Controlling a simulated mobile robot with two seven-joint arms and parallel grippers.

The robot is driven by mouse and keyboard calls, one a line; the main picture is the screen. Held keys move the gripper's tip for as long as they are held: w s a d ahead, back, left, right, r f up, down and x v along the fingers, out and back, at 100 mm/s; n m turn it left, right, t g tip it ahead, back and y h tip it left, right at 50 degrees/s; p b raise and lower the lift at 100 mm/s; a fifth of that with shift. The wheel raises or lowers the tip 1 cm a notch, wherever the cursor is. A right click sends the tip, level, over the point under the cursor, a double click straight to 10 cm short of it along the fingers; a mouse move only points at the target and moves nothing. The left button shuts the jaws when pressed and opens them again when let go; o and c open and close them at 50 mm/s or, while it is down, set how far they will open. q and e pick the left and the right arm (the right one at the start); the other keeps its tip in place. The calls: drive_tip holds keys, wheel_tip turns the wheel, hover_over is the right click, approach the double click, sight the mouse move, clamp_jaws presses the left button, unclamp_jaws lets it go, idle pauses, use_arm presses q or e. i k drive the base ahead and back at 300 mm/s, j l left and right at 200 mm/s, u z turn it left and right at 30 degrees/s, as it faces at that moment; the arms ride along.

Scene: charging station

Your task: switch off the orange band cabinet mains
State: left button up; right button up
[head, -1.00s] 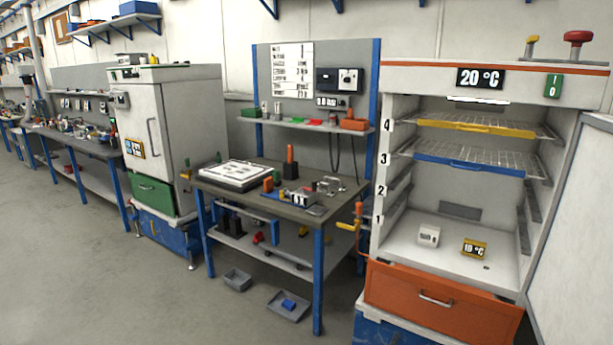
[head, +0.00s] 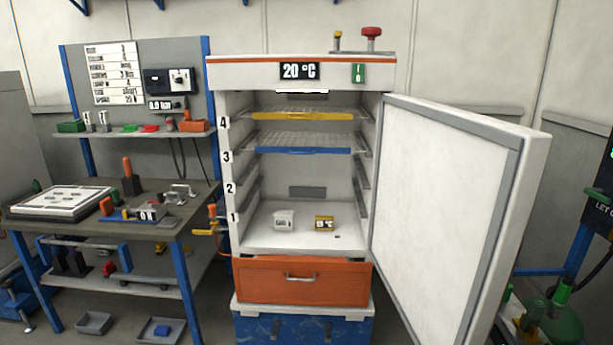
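The orange band cabinet (head: 228,73) stands in the middle of the head view with its white door (head: 450,200) swung wide open to the right. A green switch marked I and 0 (head: 358,73) sits at the right end of its top panel. An orange drawer (head: 300,282) below is closed. Neither of my grippers is in view.
A workbench (head: 150,229) with tools and a white board stands left of the cabinet. Two grey trays (head: 93,323) lie on the floor there. The open door takes up room on the right. A green bottle (head: 562,292) is at the lower right.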

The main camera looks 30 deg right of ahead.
sight(358, 69)
drive_tip(key=z, duration=1.35)
drive_tip(key=i+j, duration=0.3)
drive_tip(key=j, duration=0.15)
drive_tip(key=i+j, duration=0.25)
drive_tip(key=j, duration=0.15)
drive_tip(key=i+j, duration=0.3)
drive_tip(key=j, duration=0.15)
drive_tip(key=i+j, duration=0.3)
drive_tip(key=j, duration=0.15)
drive_tip(key=i+j, duration=0.25)
drive_tip(key=j, duration=0.2)
